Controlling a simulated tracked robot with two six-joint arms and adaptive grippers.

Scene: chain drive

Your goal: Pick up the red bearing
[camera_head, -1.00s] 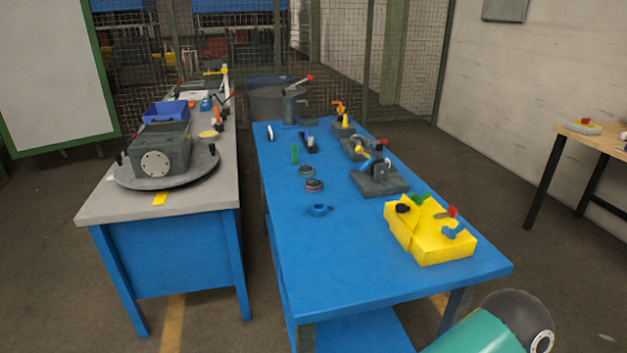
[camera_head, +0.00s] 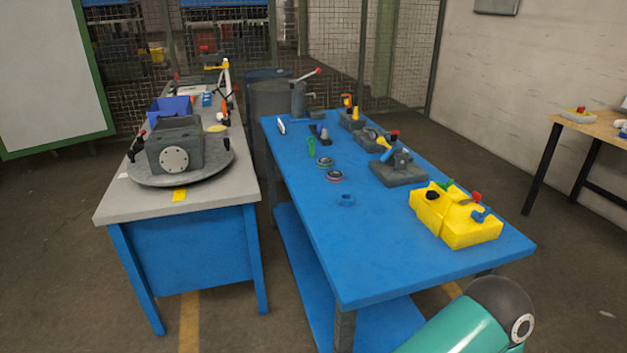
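The red bearing (camera_head: 335,176) is a small dark ring with a reddish edge. It lies flat on the blue table (camera_head: 400,262), near the middle of its left half. A similar ring with a greenish tint (camera_head: 325,162) lies just behind it, and a blue ring-like part (camera_head: 346,200) lies in front of it. Neither of my grippers is in view. Only a teal and dark arm link of mine shows at the bottom right, well apart from the bearing.
A yellow block with coloured parts (camera_head: 470,232) stands at the table's right front. Grey fixtures (camera_head: 398,172) line its right side. A grey-topped bench (camera_head: 120,205) with a grey housing (camera_head: 176,146) stands left across a narrow gap. The table's front is clear.

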